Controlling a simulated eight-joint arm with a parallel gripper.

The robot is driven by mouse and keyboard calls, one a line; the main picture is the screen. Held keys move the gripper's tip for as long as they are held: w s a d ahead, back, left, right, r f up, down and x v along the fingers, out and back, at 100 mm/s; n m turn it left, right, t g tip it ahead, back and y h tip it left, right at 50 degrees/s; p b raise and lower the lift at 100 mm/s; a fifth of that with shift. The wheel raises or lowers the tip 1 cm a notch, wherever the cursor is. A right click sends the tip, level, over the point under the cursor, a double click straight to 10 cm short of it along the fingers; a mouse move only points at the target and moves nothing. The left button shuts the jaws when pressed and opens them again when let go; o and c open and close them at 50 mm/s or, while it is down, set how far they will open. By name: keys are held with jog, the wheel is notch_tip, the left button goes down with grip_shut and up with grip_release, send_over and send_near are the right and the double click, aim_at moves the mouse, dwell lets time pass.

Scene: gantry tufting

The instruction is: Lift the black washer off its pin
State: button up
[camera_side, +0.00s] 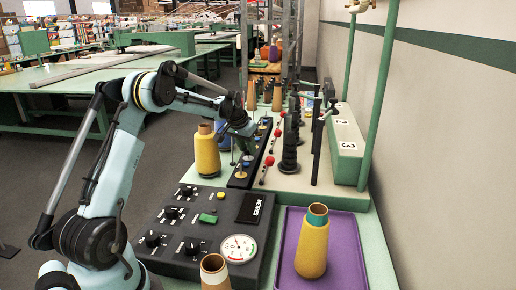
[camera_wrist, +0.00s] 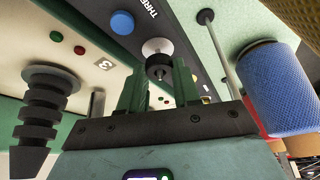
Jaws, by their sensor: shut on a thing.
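The black washer (camera_wrist: 160,66) is a small dark ring between the green fingertips of my gripper (camera_wrist: 159,74) in the wrist view. A pin end shows at its middle, and a pale round disc (camera_wrist: 156,46) sits right behind it. My gripper is shut on the washer. In the side view my gripper (camera_side: 245,148) is low over the dark strip (camera_side: 243,176) on the green bench; the washer is too small to make out there. I cannot tell whether the washer is still around its pin.
A yellow cone (camera_side: 207,153) stands just left of my gripper. A ribbed black post (camera_side: 290,150) and red-knobbed levers (camera_side: 269,161) stand to the right. A dial box (camera_side: 205,225) and a purple tray (camera_side: 345,255) with a yellow cone (camera_side: 312,248) are in front.

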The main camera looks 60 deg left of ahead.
aim_at(247, 150)
jog(key=shift+r, duration=2.8)
jog(key=shift+r, duration=0.1)
